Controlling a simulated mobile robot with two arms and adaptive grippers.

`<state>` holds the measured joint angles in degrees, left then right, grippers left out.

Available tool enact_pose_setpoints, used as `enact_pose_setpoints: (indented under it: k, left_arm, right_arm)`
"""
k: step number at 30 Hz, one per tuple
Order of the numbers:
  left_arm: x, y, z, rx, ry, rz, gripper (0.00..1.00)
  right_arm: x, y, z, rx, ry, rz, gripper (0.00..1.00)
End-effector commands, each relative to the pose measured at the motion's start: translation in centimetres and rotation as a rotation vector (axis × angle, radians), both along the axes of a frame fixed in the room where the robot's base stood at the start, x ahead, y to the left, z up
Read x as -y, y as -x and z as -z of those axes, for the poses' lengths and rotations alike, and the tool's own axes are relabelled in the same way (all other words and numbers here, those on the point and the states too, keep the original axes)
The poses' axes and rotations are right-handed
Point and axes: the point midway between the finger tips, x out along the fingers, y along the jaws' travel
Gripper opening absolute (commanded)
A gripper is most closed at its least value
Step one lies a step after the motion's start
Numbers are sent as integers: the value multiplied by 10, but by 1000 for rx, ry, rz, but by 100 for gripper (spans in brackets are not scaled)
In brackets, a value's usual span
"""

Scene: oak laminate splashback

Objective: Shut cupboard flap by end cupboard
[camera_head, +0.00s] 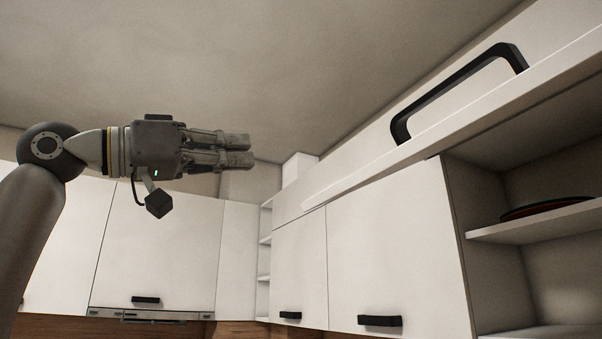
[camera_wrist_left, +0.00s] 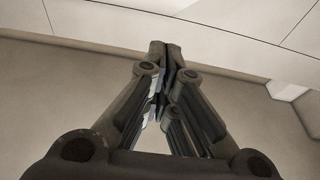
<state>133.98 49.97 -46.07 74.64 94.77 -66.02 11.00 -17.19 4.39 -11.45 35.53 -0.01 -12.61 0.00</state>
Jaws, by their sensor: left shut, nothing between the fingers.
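The cupboard flap (camera_head: 490,112) is a long white panel with a black bar handle (camera_head: 455,82), at the upper right of the head view. It stands raised, and the cupboard beneath its right part is open, showing its inside (camera_head: 530,270). My left gripper (camera_head: 252,151) is shut and empty. It is high up near the ceiling, pointing right, left of the flap and apart from the handle in the picture. In the left wrist view the closed fingertips (camera_wrist_left: 165,47) point towards white panels (camera_wrist_left: 215,45); I cannot tell which panels these are. My right gripper is not in view.
A dark plate with a reddish rim (camera_head: 548,207) lies on a shelf in the open cupboard. White closed cupboards (camera_head: 390,240) with black handles are left of it. Free space lies between gripper and flap.

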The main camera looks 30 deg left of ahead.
Motion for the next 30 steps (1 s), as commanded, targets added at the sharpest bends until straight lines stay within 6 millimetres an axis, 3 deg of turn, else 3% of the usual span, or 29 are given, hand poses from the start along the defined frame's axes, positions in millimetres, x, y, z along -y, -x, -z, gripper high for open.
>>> enact_pose_setpoints:
  k: [15,21,30]
  left_arm:
    - [57,-79,-28,-3,-4,-1,0]
    - [62,-87,1,-2,-3,-2,0]
    - [66,-92,12,0,-1,-1,0]
  right_arm:
    - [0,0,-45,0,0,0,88]
    - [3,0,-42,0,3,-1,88]
    - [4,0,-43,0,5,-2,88]
